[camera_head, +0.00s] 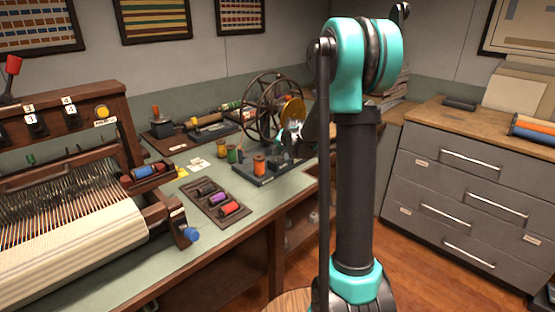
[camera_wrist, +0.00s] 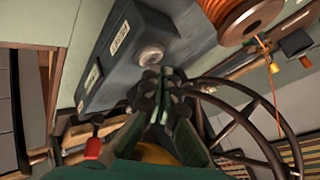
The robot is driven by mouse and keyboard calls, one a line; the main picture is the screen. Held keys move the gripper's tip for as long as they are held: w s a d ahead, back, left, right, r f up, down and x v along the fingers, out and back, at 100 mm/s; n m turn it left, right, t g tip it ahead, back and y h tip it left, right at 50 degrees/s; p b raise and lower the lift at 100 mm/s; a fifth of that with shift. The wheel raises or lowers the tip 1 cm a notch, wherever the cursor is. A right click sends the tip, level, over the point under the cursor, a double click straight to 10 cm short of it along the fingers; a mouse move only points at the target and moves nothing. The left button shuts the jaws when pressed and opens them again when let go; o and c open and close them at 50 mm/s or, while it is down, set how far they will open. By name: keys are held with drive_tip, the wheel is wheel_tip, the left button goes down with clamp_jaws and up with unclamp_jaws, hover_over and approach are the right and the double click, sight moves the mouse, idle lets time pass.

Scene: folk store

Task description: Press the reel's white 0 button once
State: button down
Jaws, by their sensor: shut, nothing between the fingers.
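The reel stands at the back of the workbench, with a large dark spoked wheel (camera_head: 270,105) above a dark grey base (camera_head: 268,177). In the wrist view the grey base (camera_wrist: 115,70) fills the upper middle, with small white labels on its face. A round whitish button (camera_wrist: 150,56) sits on that face; no 0 is readable on it. My gripper (camera_wrist: 162,76) is shut and empty, its fingertips just below the button in the picture. Whether they touch it cannot be told. In the head view my gripper is small beside the reel, and my arm hides part of the area.
An orange spool (camera_wrist: 242,14) is close to the fingers, and the wheel's rim (camera_wrist: 250,95) curves at their right. A red-knobbed lever (camera_wrist: 93,148) is at lower left. A loom (camera_head: 70,215) and a spool tray (camera_head: 217,202) stand on the bench; grey drawers (camera_head: 465,190) are at right.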

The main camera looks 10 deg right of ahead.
drive_tip(key=shift+r, duration=0.3)
drive_tip(key=shift+r, duration=2.5)
